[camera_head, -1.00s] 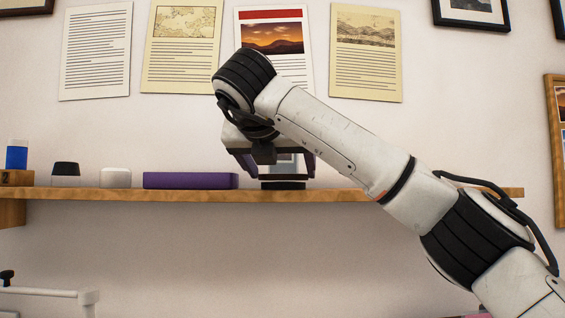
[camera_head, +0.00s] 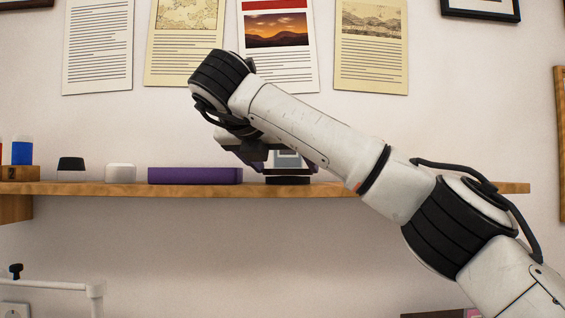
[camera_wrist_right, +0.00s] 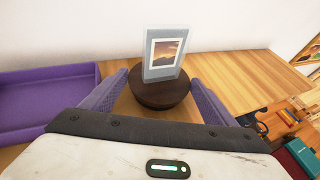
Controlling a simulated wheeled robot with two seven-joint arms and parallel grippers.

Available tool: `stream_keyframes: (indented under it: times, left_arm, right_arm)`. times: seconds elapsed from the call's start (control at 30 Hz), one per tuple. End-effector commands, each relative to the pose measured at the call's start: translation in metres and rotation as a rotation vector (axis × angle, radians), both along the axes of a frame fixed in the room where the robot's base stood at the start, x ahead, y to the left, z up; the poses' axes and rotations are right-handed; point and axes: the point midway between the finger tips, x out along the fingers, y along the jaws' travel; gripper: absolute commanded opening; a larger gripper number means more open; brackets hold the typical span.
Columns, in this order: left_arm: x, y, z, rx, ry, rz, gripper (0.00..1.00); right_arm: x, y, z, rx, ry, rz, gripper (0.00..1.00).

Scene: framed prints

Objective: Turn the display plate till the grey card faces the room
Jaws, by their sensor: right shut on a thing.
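The display plate (camera_wrist_right: 165,52) is a thin grey upright block on a dark round base (camera_wrist_right: 160,92). In the right wrist view, its face towards me carries a small sunset print with a white border; its back is hidden. In the head view, the plate (camera_head: 288,160) stands on the shelf, partly covered by my right gripper (camera_head: 286,170), with the dark base (camera_head: 288,180) just below. In the wrist view, the purple fingers of my right gripper (camera_wrist_right: 160,88) lie on both sides of the base, shut on it. My left gripper is not in view.
A purple tray (camera_head: 195,176) sits left of the base on the wooden shelf (camera_head: 420,189). Further left are a white block (camera_head: 121,173), a black-topped jar (camera_head: 71,168) and a blue cylinder (camera_head: 22,150). Paper prints (camera_head: 275,45) hang above. The shelf's right part looks clear.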

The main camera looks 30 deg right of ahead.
Motion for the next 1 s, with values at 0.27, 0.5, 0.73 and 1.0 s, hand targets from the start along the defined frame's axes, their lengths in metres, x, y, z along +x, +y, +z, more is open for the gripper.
stream_keyframes:
  times: [0.27, 0.5, 0.73, 1.0]
  left_arm:
    - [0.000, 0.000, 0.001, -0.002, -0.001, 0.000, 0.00]
    - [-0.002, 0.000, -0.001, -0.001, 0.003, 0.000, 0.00]
    - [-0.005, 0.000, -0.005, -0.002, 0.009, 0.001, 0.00]
    - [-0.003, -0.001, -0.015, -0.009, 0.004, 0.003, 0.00]
  right_arm:
    - [0.000, 0.000, -0.001, 0.001, 0.001, 0.000, 0.99]
    - [-0.001, 0.002, 0.001, 0.000, 0.000, 0.001, 0.99]
    - [-0.022, 0.026, 0.014, -0.001, -0.002, 0.004, 0.99]
    - [-0.054, 0.059, 0.032, -0.002, -0.003, 0.000, 0.99]
